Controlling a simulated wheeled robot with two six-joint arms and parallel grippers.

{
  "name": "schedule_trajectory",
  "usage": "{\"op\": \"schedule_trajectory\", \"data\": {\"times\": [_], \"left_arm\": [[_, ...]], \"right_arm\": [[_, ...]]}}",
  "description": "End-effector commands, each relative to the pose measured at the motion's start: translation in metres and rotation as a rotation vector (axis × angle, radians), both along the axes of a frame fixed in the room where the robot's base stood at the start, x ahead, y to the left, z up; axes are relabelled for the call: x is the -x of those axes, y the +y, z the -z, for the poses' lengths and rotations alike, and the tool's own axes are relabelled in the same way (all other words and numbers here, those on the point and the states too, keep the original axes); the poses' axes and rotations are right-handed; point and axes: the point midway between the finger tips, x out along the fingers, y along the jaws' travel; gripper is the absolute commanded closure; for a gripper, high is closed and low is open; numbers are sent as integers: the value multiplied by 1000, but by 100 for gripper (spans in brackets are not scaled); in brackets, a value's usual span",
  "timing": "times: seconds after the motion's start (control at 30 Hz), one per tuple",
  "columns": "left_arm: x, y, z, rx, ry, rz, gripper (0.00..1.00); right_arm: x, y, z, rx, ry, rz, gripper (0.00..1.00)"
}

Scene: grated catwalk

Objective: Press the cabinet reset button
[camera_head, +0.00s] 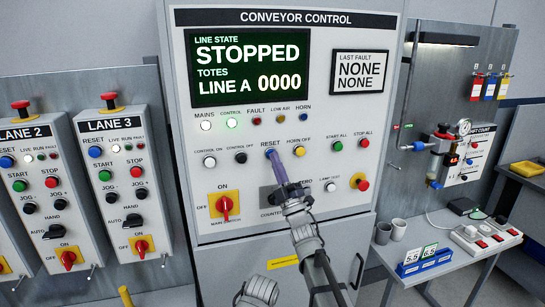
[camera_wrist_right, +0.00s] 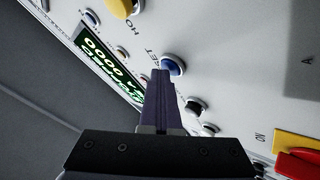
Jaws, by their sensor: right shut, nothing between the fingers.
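The blue RESET button (camera_head: 271,152) is on the CONVEYOR CONTROL cabinet (camera_head: 295,75), under its RESET label. It also shows in the right wrist view (camera_wrist_right: 175,65), partly behind the fingertips. My right gripper (camera_head: 277,167) is shut and empty, its purple-grey fingers pointing up at the button from below. In the right wrist view the fingertips (camera_wrist_right: 159,74) overlap the button's edge. I cannot tell whether they touch it. The display (camera_head: 249,67) reads STOPPED, LINE A 0000, and the last fault panel (camera_head: 358,71) reads NONE. My left gripper is not in view.
The yellow HORN OFF button (camera_head: 299,151) and black CONTROL OFF button (camera_head: 240,158) flank RESET closely. A red main switch (camera_head: 225,206) is lower left. A small table (camera_head: 440,240) with cups stands right.

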Motion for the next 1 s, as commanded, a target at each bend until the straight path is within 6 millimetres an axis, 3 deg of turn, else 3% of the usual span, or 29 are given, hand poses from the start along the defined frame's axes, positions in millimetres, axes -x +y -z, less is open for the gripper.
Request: {"op": "schedule_trajectory", "data": {"times": [0.5,1.0], "left_arm": [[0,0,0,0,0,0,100],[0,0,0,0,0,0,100]], "right_arm": [[22,-7,0,0,1,1,100],[28,-9,0,0,0,0,100]]}}
